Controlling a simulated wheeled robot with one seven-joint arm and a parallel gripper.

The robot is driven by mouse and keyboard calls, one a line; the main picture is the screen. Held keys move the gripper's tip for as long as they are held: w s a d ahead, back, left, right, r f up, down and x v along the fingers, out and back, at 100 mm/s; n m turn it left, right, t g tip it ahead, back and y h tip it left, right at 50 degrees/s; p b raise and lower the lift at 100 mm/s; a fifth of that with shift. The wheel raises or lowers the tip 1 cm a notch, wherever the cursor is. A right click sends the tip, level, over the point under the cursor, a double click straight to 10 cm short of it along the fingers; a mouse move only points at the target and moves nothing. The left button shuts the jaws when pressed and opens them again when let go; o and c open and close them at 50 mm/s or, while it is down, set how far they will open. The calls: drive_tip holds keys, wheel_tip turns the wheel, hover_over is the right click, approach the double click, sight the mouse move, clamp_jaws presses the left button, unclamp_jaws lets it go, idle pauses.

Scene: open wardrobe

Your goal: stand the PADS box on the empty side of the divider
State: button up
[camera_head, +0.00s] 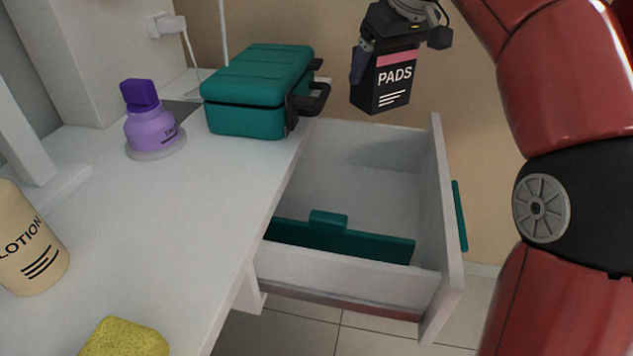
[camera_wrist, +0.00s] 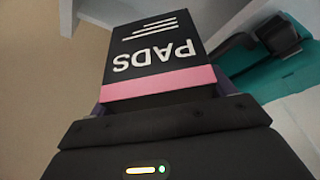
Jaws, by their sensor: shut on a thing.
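The PADS box (camera_head: 386,84) is black with a pink band and white lettering. My gripper (camera_head: 385,52) is shut on its upper end and holds it upright in the air, above the far end of the open drawer (camera_head: 441,200). In the wrist view the PADS box (camera_wrist: 157,55) shows upside down between the fingers. The teal divider (camera_head: 340,240) runs across the drawer near its front side and has a raised tab in the middle. The larger section behind it looks empty. The narrow section in front of it is mostly hidden by the drawer's near wall.
A teal case (camera_head: 258,90) with a black handle stands on the white top beside the drawer's far end. A purple bottle (camera_head: 150,125), a lotion bottle (camera_head: 28,240) and a yellow sponge (camera_head: 125,338) also stand or lie there. The air above the drawer is clear.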

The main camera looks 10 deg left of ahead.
wheel_tip(320, 180, down, 20)
drive_tip(key=b, duration=0.6)
drive_tip(key=shift+d+r, duration=0.1)
drive_tip(key=shift+r, duration=0.15)
drive_tip(key=shift+f, duration=0.1)
drive_tip(key=o, duration=1)
drive_tip(key=p+v, duration=0.2)
drive_tip(key=v, duration=1)
drive_tip(key=shift+s+p, duration=0.1)
drive_tip(key=shift+p, duration=0.2)
